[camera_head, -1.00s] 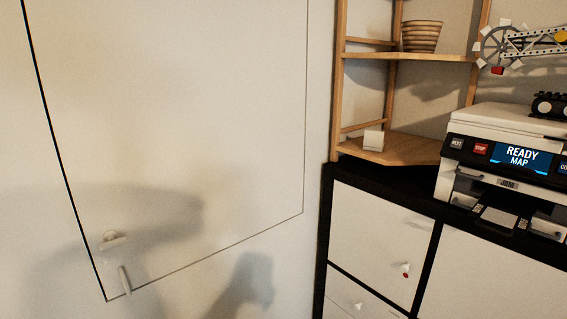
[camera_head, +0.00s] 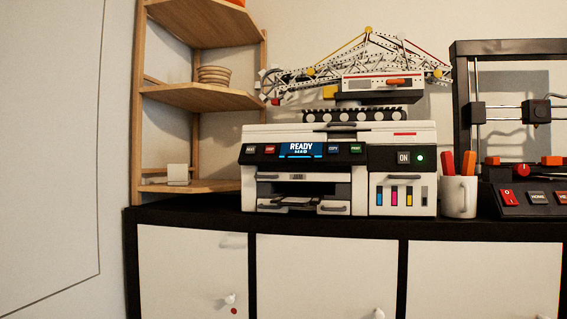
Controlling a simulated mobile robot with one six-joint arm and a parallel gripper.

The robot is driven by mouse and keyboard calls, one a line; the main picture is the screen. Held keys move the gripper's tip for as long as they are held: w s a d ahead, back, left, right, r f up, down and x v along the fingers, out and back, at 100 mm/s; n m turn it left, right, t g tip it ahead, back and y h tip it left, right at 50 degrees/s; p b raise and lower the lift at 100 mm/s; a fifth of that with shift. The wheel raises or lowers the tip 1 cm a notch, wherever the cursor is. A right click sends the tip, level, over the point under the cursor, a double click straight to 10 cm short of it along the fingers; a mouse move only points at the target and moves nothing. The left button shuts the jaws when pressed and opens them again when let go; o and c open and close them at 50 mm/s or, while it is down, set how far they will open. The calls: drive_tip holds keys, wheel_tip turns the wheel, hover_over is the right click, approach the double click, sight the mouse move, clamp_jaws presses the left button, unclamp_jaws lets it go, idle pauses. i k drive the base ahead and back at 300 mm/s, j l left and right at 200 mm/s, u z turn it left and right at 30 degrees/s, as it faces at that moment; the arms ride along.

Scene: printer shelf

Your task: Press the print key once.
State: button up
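A white and black printer (camera_head: 330,133) stands on the black top of a cabinet, near the middle of the head view. Its blue screen (camera_head: 300,149) reads READY, with a smaller line under it that is hard to read. A green key (camera_head: 356,149), its label looking like PRINT, is at the right end of the button row. A blue COPY key (camera_head: 333,149) is left of it. A red key (camera_head: 270,149) and a grey key (camera_head: 250,149) are left of the screen. An ON button (camera_head: 403,157) sits beside a lit green lamp. My gripper is not in view.
A toy crane (camera_head: 370,88) stands on top of the printer. A mug with orange-handled items (camera_head: 458,197) and a black 3D printer (camera_head: 515,120) are to the right. A wooden corner shelf (camera_head: 190,97) is at the left. White cabinet doors (camera_head: 325,277) with knobs are below.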

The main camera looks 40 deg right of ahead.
sight(356, 149)
drive_tip(key=z, duration=1.45)
